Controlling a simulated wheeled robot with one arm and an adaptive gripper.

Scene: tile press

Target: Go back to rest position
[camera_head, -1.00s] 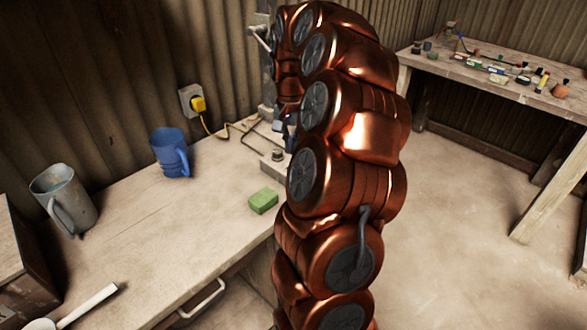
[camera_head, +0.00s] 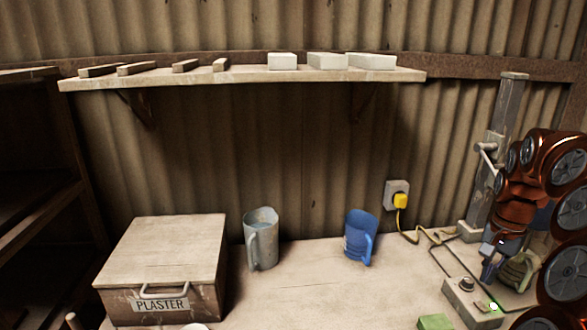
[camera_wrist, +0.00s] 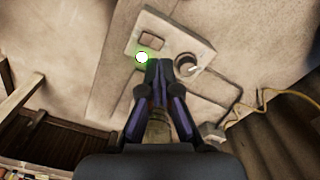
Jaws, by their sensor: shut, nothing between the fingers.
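My gripper (camera_head: 491,268) hangs at the right in the head view, beside the tile press. The press has a grey upright post (camera_head: 505,115) with a lever, and a pale control box (camera_head: 462,288) at its foot. In the wrist view my gripper (camera_wrist: 158,66) is shut and empty, its fingertips appearing over the edge of the control box (camera_wrist: 150,25). A lit green lamp (camera_wrist: 142,57) and a round knob (camera_wrist: 187,66) show on that box. A ribbed greenish object (camera_head: 517,272) sits behind my gripper, partly hidden by my arm.
A blue jug (camera_head: 359,238) and a grey metal jug (camera_head: 262,240) stand on the bench. A plaster box (camera_head: 165,260) is at left, a green block (camera_head: 435,322) at front. A shelf (camera_head: 250,76) holds bars and blocks. A yellow plug's cable (camera_head: 410,237) runs toward the press.

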